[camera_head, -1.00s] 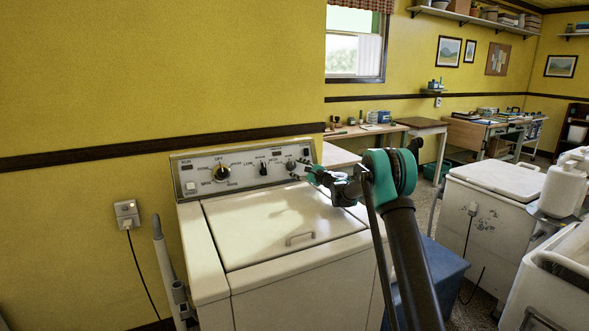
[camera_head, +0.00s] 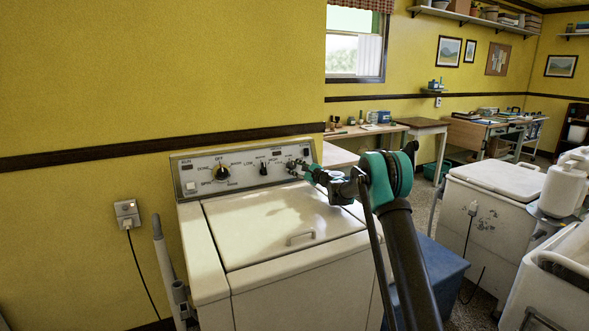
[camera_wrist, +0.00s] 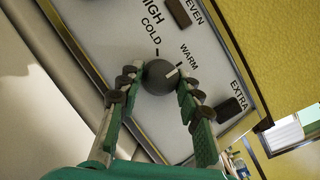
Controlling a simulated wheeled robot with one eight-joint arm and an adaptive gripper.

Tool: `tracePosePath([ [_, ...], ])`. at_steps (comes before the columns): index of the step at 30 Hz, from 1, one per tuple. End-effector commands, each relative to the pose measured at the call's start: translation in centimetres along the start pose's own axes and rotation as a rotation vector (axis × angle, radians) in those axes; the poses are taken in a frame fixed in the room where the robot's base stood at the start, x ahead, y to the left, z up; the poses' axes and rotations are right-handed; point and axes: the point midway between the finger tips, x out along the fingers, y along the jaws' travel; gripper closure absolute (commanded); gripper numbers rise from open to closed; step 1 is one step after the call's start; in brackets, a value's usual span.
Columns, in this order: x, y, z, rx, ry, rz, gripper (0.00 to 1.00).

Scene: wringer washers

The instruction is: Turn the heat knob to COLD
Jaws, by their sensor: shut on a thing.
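The heat knob (camera_wrist: 155,80) is a dark round knob on the washer's pale control panel. In the wrist view its white pointer line points up and right, toward the WARM tick. The COLD label (camera_wrist: 151,28) is above the knob, to the left of WARM (camera_wrist: 188,54). My gripper (camera_wrist: 161,82) is shut on the knob, one green-and-black finger on each side. In the head view my gripper (camera_head: 298,167) is at the panel's right end and hides most of the knob.
The washer (camera_head: 255,270) has a closed lid (camera_head: 265,228) below the panel. A large dial (camera_head: 221,174) and a smaller dark knob (camera_head: 263,169) are left of my gripper.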

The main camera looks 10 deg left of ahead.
Motion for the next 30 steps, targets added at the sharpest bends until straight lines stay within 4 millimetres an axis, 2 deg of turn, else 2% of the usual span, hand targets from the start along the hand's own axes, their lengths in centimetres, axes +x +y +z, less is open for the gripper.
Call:
tracePosePath([
  [11,-0.01,-0.58,-0.11,-0.119,-0.005,0.056,0.94],
  [30,0.13,-1.11,0.10,-0.632,-0.041,0.319,0.95],
])
